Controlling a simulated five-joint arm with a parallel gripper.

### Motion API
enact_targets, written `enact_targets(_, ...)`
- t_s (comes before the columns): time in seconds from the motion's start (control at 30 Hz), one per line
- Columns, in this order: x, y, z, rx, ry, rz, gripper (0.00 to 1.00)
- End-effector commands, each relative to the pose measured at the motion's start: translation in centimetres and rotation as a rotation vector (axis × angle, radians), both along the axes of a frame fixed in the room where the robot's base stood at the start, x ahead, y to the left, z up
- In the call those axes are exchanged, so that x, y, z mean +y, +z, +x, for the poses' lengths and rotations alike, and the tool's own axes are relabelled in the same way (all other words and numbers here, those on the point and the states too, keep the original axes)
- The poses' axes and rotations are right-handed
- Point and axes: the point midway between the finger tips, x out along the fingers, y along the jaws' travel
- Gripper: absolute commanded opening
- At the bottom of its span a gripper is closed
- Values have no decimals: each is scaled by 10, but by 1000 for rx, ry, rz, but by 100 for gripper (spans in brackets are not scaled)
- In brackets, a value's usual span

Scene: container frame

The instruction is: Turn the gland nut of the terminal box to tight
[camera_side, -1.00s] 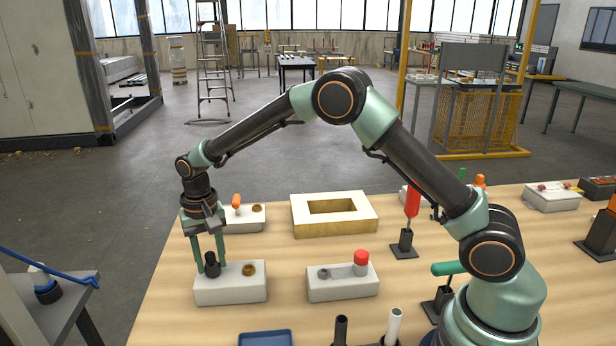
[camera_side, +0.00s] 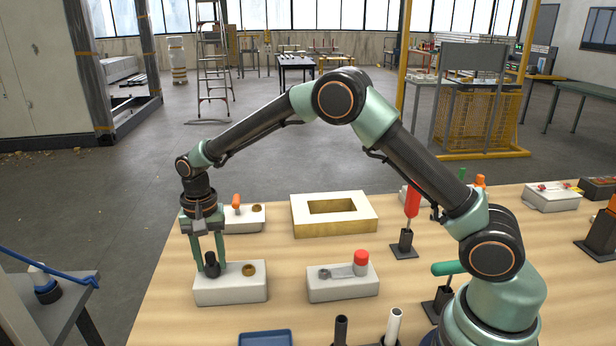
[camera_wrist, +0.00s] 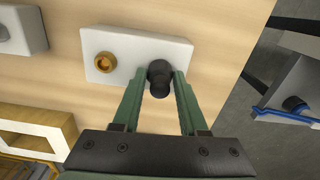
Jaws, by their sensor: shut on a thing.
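The terminal box looks to be the white block (camera_side: 230,290) at the front left of the table, with a black gland nut (camera_side: 212,265) and a brass fitting (camera_side: 249,269) on its top. My gripper (camera_side: 209,264) points down over the block, its two green fingers shut on the black nut. In the wrist view the white block (camera_wrist: 130,52) shows with the brass fitting (camera_wrist: 105,62) at left, and the dark nut (camera_wrist: 159,78) sits between my fingertips (camera_wrist: 160,80). The fingers hide part of the nut, and I cannot tell how tight it is.
A white block with a red cap (camera_side: 361,258) stands to the right. A blue tray (camera_side: 265,338) lies at the front. Bare table separates them.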

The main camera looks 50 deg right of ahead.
Motion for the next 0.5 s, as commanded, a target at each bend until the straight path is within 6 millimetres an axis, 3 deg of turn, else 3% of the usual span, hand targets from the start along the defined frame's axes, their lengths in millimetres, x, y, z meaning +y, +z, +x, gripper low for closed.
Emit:
enact_targets(0.07, 0, 3, 1, -3, -2, 1, 0)
enact_targets(0.1, 0, 3, 1, -3, -2, 1, 57)
enact_targets(0.13, 0, 3, 1, -3, -2, 1, 69)
enact_targets(0.5, 0, 3, 1, -2, 0, 1, 72)
